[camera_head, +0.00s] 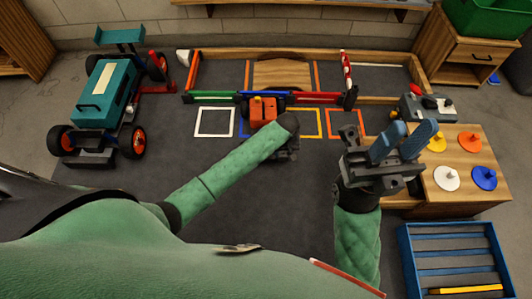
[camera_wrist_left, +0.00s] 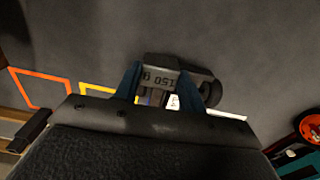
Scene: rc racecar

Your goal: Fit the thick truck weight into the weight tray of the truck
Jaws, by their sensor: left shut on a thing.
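A dark grey block marked "150 g" (camera_wrist_left: 160,77) sits between the two blue fingers of my left gripper (camera_wrist_left: 158,86), which is shut on it. A dark rounded part shows at the block's right end in the left wrist view. In the head view my left gripper (camera_head: 286,152) hangs over the dark mat, just in front of and right of a small orange truck (camera_head: 263,111); its fingers are hidden there. The truck's weight tray cannot be made out. My right gripper (camera_head: 410,136) is open and empty, left of the wooden side table.
Green, blue and red barriers (camera_head: 316,97) stand behind the truck. Coloured squares are marked on the mat. A teal racecar (camera_head: 104,95) stands at left. A blue tray (camera_head: 408,270) is at lower right.

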